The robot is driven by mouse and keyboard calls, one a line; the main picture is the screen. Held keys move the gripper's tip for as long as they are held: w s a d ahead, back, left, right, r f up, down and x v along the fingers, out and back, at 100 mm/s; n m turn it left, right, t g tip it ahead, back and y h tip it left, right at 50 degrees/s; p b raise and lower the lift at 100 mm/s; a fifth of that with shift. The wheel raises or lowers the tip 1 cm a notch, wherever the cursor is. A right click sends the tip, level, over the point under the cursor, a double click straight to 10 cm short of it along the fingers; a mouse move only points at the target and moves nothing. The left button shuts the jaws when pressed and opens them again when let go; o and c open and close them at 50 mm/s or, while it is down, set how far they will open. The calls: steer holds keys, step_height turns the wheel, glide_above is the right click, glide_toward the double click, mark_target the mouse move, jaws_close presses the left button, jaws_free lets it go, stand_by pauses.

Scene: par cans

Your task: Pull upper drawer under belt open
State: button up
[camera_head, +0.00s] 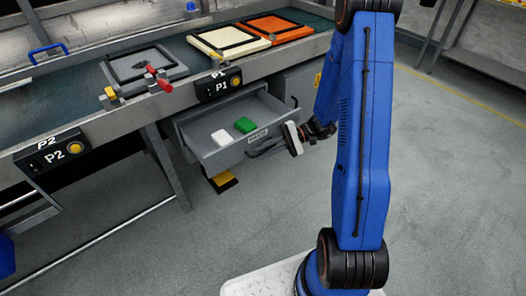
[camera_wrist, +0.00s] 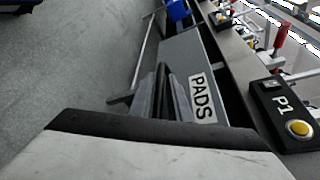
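The upper drawer (camera_head: 213,157) under the belt stands pulled out, with a grey front and a PADS label (camera_head: 258,135). Its label also shows in the wrist view (camera_wrist: 202,98). A white pad (camera_head: 222,138) and a green pad (camera_head: 244,125) lie inside it. My gripper (camera_head: 270,147) is at the drawer's front, below the label. In the wrist view my gripper's grey fingers (camera_wrist: 163,98) lie on either side of the dark handle bar and appear closed on it. The exact finger contact is small and partly hidden.
The belt table carries a grey frame (camera_head: 146,65), a cream frame (camera_head: 228,42) and an orange frame (camera_head: 272,30). The P1 button box (camera_head: 219,86) hangs just above the drawer. The P2 box (camera_head: 54,151) is farther left. Floor in front of the drawer is clear.

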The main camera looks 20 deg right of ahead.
steer(key=v, duration=1.7)
steer(key=shift+d, duration=0.25)
steer(key=shift+r, duration=0.1)
steer(key=s+a+r+n+g+h, duration=0.2)
steer(key=s+a+r+n+h, duration=0.2)
steer(key=s+a+r+h, duration=0.6)
steer(key=s+a+r+n+t+h, duration=0.1)
steer(key=s+r+t+h, duration=0.1)
steer(key=s+r, duration=0.3)
steer(key=s+a+r+n+t+h, duration=0.1)
steer(key=s+r+t+h, duration=0.2)
steer(key=s, duration=0.7)
steer(key=shift+s+a+r+n+t+h, duration=0.2)
steer(key=shift+r+n+t+h, duration=0.1)
steer(key=shift+r+t, duration=0.8)
steer(key=shift+r, duration=0.2)
stand_by(2.1)
